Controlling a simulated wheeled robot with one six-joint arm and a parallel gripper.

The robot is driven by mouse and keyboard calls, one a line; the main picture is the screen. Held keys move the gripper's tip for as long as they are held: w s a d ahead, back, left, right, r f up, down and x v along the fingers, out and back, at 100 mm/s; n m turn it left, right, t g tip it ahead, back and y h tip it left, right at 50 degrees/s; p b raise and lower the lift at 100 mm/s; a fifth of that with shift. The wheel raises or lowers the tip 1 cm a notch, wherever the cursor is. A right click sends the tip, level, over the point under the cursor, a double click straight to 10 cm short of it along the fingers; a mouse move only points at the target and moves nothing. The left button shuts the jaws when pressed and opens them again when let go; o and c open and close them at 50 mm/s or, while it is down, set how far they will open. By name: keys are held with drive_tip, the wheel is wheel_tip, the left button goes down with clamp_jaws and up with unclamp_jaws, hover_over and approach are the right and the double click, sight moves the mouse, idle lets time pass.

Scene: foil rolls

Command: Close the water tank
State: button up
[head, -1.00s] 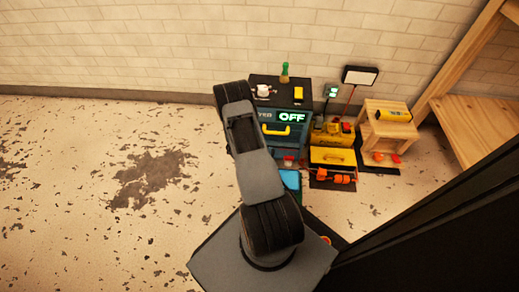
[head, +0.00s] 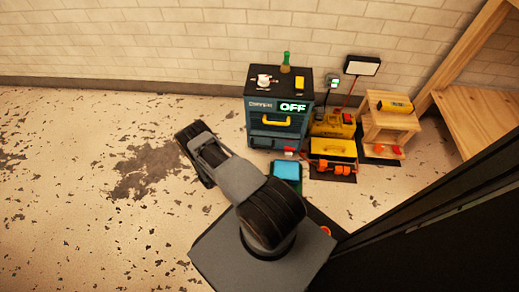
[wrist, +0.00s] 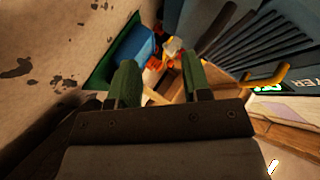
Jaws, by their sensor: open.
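No part is clearly marked as a water tank. A dark blue cabinet (head: 262,137) with a lit OFF display (head: 293,107) and a yellow handle (head: 270,121) stands against the wall. The wrist view shows its slatted side (wrist: 245,45) and the yellow handle (wrist: 268,78) at the right. A blue box (head: 287,171) is on the floor in front of it; a blue object (wrist: 138,48) also shows in the wrist view. My gripper (wrist: 160,83) is open, its green fingers apart with nothing between them.
A yellow toolbox (head: 333,148), a yellow machine (head: 333,124), a lamp (head: 361,66) and a wooden stool (head: 390,122) stand right of the cabinet. A wooden shelf (head: 480,115) is farther right. The floor (head: 80,190) at the left is clear.

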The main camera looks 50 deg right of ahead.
sight(260, 146)
drive_tip(key=d+m+h+b, duration=0.1)
drive_tip(key=d+m, duration=0.1)
drive_tip(key=d, duration=0.3)
drive_tip(key=s+d+r+m+g+h+b, duration=0.1)
drive_tip(key=d+m, duration=0.1)
drive_tip(key=d, duration=0.2)
drive_tip(key=d+r+m+g+h+b, duration=0.1)
drive_tip(key=d+m, duration=0.1)
drive_tip(key=d, duration=0.3)
drive_tip(key=shift+s+d+h+b, duration=0.3)
drive_tip(key=shift+b, duration=0.05)
drive_tip(key=shift+c, duration=0.2)
clamp_jaws()
